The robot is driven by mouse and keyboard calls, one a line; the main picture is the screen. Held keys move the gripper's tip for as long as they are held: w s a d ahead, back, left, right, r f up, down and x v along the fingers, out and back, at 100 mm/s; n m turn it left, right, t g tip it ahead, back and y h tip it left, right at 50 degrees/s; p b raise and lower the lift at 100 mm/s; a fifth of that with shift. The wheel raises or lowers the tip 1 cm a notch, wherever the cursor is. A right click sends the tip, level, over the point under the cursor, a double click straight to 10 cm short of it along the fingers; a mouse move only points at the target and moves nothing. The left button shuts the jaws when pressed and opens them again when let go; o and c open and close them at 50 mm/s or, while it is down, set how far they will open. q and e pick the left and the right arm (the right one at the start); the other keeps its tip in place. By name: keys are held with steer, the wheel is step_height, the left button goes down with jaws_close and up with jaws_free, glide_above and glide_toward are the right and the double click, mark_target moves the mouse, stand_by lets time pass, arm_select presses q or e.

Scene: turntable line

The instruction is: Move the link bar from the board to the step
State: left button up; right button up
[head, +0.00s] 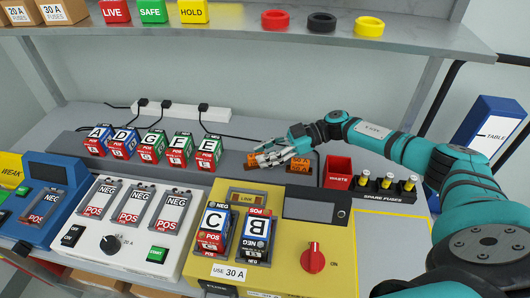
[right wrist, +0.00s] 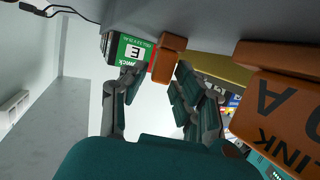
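Two orange link pieces stand on the grey step (head: 225,128) behind the yellow board (head: 205,268). One (head: 251,160) is beside battery E and also shows in the right wrist view (right wrist: 166,62). The other (head: 303,166) is further right; in the right wrist view it is a large orange block (right wrist: 275,110) lettered LINK. My right gripper (head: 266,159) is low at the step, its fingers apart around the left piece (right wrist: 158,72); I cannot tell whether they touch it. The board has a recess labelled LINK (head: 248,198). My left gripper is not in view.
Several lettered batteries (head: 124,143) stand left of my right gripper. A red bin (head: 338,172) and a spare fuse holder (head: 385,187) are to the right. Batteries C (head: 214,229) and B (head: 256,235) sit in the board. A shelf (head: 230,23) hangs above.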

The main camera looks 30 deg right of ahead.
steer(key=shift+r, duration=0.25)
steer(key=v, duration=0.6)
steer(key=shift+d, duration=0.15)
steer(key=shift+s+d+r, duration=0.15)
steer(key=shift+d, duration=0.4)
steer(key=shift+p, duration=0.35)
